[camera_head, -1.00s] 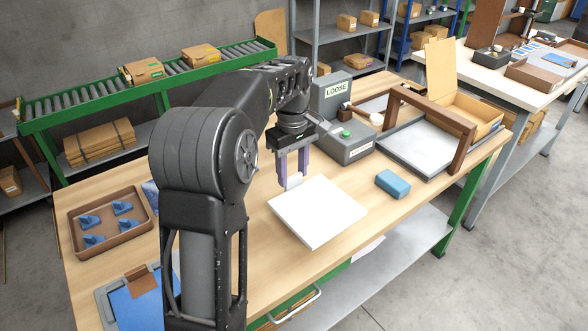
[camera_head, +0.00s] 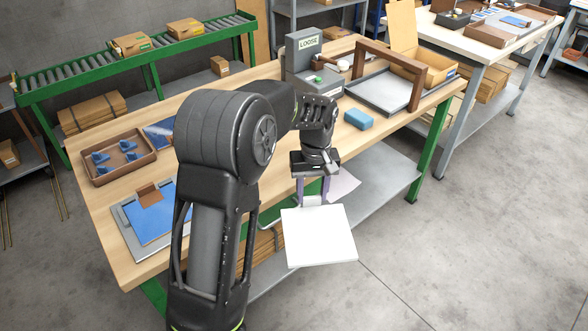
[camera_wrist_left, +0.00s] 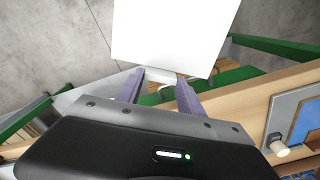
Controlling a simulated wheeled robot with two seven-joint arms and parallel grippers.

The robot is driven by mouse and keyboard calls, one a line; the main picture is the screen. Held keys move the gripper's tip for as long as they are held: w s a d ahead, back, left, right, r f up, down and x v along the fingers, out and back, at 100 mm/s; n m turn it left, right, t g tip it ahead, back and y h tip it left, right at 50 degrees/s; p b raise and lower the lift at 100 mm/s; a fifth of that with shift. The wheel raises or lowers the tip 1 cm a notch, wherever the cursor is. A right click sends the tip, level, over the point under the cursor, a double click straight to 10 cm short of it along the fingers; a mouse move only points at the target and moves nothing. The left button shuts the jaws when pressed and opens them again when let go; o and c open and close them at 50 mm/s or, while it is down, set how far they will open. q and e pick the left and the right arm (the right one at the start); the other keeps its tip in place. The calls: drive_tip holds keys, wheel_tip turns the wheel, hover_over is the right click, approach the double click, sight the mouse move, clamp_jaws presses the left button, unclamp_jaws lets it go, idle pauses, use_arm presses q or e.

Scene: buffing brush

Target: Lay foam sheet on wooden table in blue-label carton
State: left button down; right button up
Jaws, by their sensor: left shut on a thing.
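The white foam sheet (camera_head: 320,238) hangs in the air past the front edge of the wooden table (camera_head: 240,105). My left gripper (camera_head: 313,202) is shut on the sheet's near-table edge. The left wrist view shows the sheet (camera_wrist_left: 175,35) beyond the two purple fingers of the gripper (camera_wrist_left: 158,86). An open cardboard carton (camera_head: 432,76) with its lid raised stands at the table's far right end, well away from the sheet. Its label colour is too small to tell. My right gripper is not in view.
A brown wooden frame (camera_head: 420,78) and grey tray (camera_head: 385,95) stand before the carton. A grey box marked LOOSE (camera_head: 302,55), a blue block (camera_head: 359,119), a brown parts tray (camera_head: 112,158) and a clipboard (camera_head: 148,215) occupy the table. Open floor lies right.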

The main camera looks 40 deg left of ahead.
use_arm(q)
drive_tip(key=s+d+f+m, duration=0.3)
drive_tip(key=d+f+m, duration=0.5)
drive_tip(key=d+f, duration=0.5)
drive_tip(key=shift+s, duration=0.3)
